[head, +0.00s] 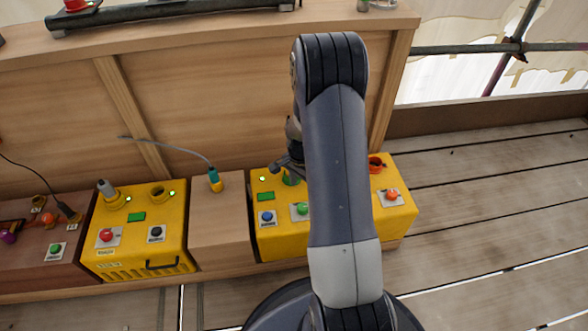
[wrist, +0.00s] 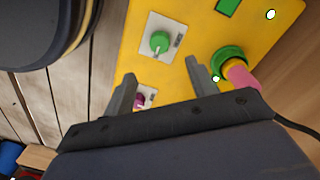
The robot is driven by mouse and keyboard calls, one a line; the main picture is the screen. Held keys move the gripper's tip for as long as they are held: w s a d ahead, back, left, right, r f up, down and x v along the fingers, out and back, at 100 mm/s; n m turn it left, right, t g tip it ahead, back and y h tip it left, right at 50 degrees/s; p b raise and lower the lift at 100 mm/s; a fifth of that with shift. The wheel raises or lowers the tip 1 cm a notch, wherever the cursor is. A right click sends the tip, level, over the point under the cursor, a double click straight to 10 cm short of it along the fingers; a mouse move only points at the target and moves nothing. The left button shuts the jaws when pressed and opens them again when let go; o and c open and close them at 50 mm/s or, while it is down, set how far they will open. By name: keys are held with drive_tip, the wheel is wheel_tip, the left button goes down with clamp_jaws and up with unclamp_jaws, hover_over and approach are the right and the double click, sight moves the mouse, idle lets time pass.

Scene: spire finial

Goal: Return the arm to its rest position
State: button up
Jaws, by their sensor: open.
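My arm (head: 338,170) rises from the bottom of the head view and bends over at the top, in front of the right yellow box. My gripper (wrist: 160,78) shows in the wrist view with its two grey fingers apart and nothing between their tips. In the head view the gripper (head: 287,162) is mostly hidden behind my arm, over the right yellow box. In the wrist view, the box's yellow face (wrist: 187,20) lies beyond the fingers, with a green button (wrist: 160,42) and a purple knob (wrist: 139,100). A pink plug (wrist: 241,75) is at a green ring (wrist: 229,58) beside the right finger.
The right yellow box (head: 350,228) has several buttons and an orange-red ring (head: 376,164). Left of it are a wooden block (head: 218,228) with a teal plug (head: 214,179) on a cable, and another yellow box (head: 137,235). A wooden panel stands behind. Open planks (head: 490,210) lie right.

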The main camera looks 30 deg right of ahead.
sight(303, 207)
drive_tip(key=f+b, duration=0.1)
drive_tip(key=f, duration=0.2)
drive_tip(key=f+b, duration=0.1)
drive_tip(key=f, duration=0.3)
drive_tip(key=f+b, duration=0.2)
drive_tip(key=f, duration=0.2)
drive_tip(key=shift+s+d, duration=0.1)
drive_tip(key=shift+s, duration=0.15)
drive_tip(key=shift+r, duration=0.1)
